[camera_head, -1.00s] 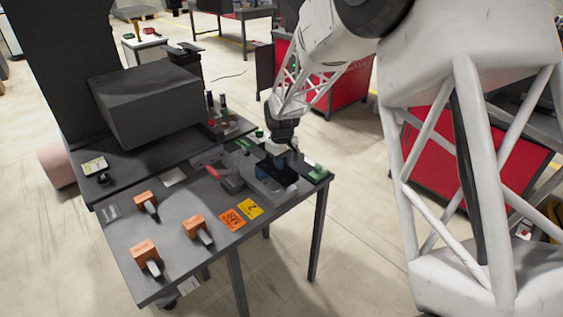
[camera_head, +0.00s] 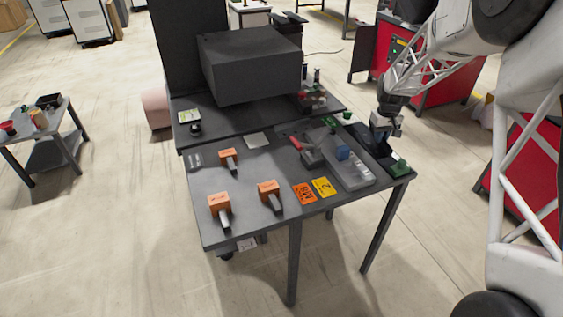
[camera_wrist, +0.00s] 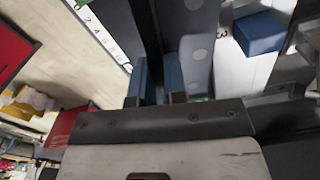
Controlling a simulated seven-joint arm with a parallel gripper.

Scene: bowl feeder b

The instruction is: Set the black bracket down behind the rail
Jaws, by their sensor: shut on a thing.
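My gripper (camera_head: 384,130) is above the right end of the bench, over a dark strip beside the light grey fixture (camera_head: 352,178). In the wrist view its two blue fingertips (camera_wrist: 157,82) are shut on a dark, narrow piece, the black bracket (camera_wrist: 146,28), which extends beyond the fingers. Its lower end and any contact with the bench are hidden. A dark grey bar with pale round spots (camera_wrist: 198,45), apparently the rail, runs close to the right of the fingers. The bracket cannot be made out clearly in the head view.
A blue block (camera_head: 342,152) sits on the fixture; it also shows in the wrist view (camera_wrist: 260,33). A numbered white strip (camera_wrist: 98,28) lies left of the fingers. A green piece (camera_head: 399,168) is at the bench corner. Orange-topped tools (camera_head: 269,190) and cards (camera_head: 320,187) lie left.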

